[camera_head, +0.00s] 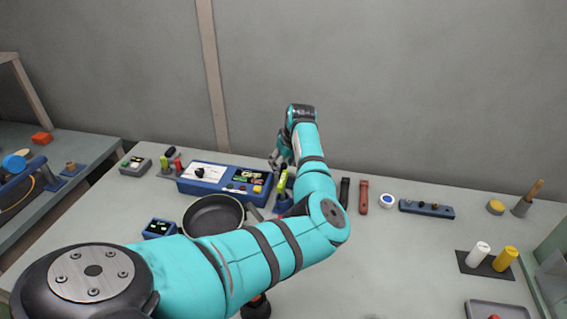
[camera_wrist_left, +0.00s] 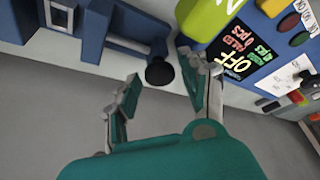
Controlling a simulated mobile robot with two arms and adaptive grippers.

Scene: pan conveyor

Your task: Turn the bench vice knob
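My left gripper (camera_head: 279,158) is at the far side of the bench, above the right end of the blue control box. In the left wrist view its two fingers (camera_wrist_left: 160,74) are open, with a gap between them. A round black knob (camera_wrist_left: 158,73) shows in that gap, at the end of a blue vice-like body (camera_wrist_left: 92,28) with grey parts; whether the fingers touch it I cannot tell. In the head view a blue part (camera_head: 283,199) shows beside my arm, and my arm hides most of this spot.
The blue control box (camera_head: 208,186) with buttons and labels stands close by, and a yellow-green labelled object (camera_wrist_left: 207,16) is beside the fingers. A frying pan (camera_head: 212,216) lies in front of the box. The right middle of the bench (camera_head: 400,255) is clear.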

